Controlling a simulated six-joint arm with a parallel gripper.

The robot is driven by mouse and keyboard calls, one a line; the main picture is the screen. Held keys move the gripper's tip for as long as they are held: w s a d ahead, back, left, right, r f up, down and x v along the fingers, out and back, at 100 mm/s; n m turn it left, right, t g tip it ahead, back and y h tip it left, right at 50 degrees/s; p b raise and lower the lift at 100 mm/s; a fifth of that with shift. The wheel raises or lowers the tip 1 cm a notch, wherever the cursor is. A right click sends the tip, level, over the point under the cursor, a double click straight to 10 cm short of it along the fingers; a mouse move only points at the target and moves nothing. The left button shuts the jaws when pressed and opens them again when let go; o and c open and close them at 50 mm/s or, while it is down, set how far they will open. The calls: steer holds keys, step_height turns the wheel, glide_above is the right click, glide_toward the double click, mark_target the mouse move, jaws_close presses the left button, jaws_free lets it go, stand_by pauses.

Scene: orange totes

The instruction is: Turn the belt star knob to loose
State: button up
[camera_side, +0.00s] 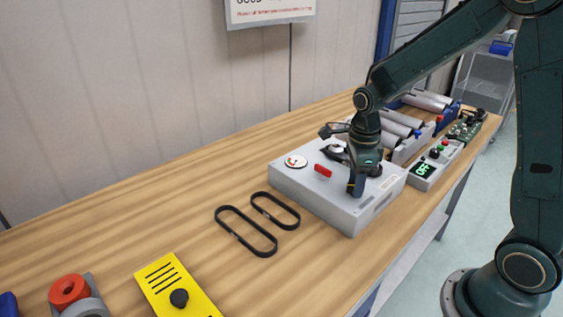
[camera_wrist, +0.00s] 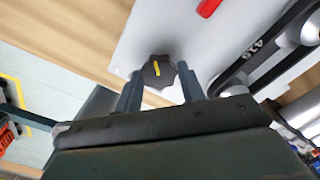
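The black star knob (camera_wrist: 158,72) with a yellow pointer line sits on the pale grey top of the belt box (camera_side: 337,202). In the wrist view the line runs nearly upright, tilted slightly. My gripper (camera_wrist: 158,80) is open, one finger on either side of the knob, close to its edges. I cannot tell whether a finger touches it. In the side view my gripper (camera_side: 366,180) points down at the box's right part and largely hides the knob. A black belt (camera_wrist: 262,47) with pale lettering runs around pulleys beside the knob.
A red handle (camera_side: 323,170) and a round gauge (camera_side: 296,161) stand on the box. Two loose black belts (camera_side: 247,230) lie on the bench to its left. A unit with a green display (camera_side: 424,169) and rollers (camera_side: 402,124) stand behind right. The bench's left middle is clear.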

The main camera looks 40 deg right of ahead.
steer(key=c, duration=0.4)
steer(key=shift+n, duration=0.4)
steer(key=n, duration=1.2)
steer(key=shift+a+n, duration=0.1)
steer(key=shift+n, duration=0.2)
steer(key=n, duration=0.3)
steer(key=shift+n, duration=0.3)
steer(key=n, duration=0.3)
steer(key=shift+n, duration=0.3)
steer(key=n, duration=0.6)
steer(key=shift+n, duration=0.3)
